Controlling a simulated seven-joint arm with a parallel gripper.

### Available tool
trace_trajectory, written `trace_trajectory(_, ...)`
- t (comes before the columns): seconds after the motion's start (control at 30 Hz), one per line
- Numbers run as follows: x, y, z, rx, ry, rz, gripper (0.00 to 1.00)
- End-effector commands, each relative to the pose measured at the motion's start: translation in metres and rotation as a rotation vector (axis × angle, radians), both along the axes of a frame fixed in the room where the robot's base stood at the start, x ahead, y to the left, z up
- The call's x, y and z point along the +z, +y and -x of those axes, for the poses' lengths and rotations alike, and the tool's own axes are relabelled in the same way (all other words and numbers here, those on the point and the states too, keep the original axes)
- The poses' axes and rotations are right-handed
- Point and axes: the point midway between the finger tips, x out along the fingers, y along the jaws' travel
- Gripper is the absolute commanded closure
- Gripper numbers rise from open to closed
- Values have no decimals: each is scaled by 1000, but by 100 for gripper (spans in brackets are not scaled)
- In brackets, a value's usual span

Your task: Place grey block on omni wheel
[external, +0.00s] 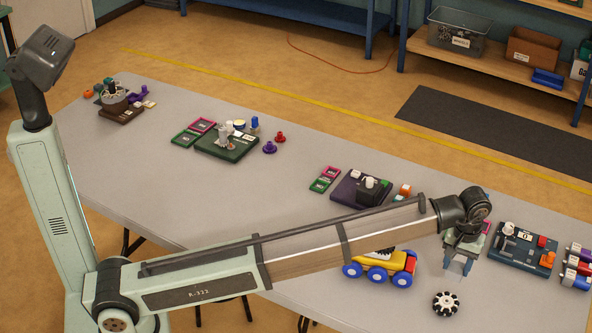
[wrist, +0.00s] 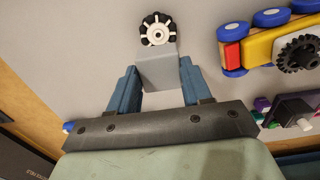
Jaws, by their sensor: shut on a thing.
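The grey block (wrist: 156,72) is held between the two blue fingers of my gripper (wrist: 158,66) in the wrist view. In the external view my gripper (external: 457,265) points down over the right part of the table, and the block is hard to make out between its fingers. The omni wheel (external: 445,304), white with black rollers, lies on the table below and slightly left of my gripper. In the wrist view the omni wheel (wrist: 157,29) shows just beyond the block, whose edge slightly overlaps it in the picture. I cannot tell the height gap between them.
A yellow toy vehicle with blue wheels (external: 405,262) stands left of the omni wheel, partly behind my arm. A dark board with blocks (external: 520,247) and several coloured cylinders (external: 577,268) lie to the right. The grey table (external: 330,285) has clear room around the wheel.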

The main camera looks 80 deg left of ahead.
Motion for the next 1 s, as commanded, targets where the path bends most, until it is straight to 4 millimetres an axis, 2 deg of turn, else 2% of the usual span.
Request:
trace_trajectory(0.17, -12, -5, 0, -10, 0, 0, 100)
trace_trajectory(0.5, -59, -4, 0, -8, 0, 0, 100)
trace_trajectory(0.67, -69, -4, 0, -8, 0, 0, 100)
trace_trajectory(0.9, -97, -4, 0, -8, 1, 0, 100)
trace_trajectory(1.0, -100, -4, 0, -8, 0, 0, 100)
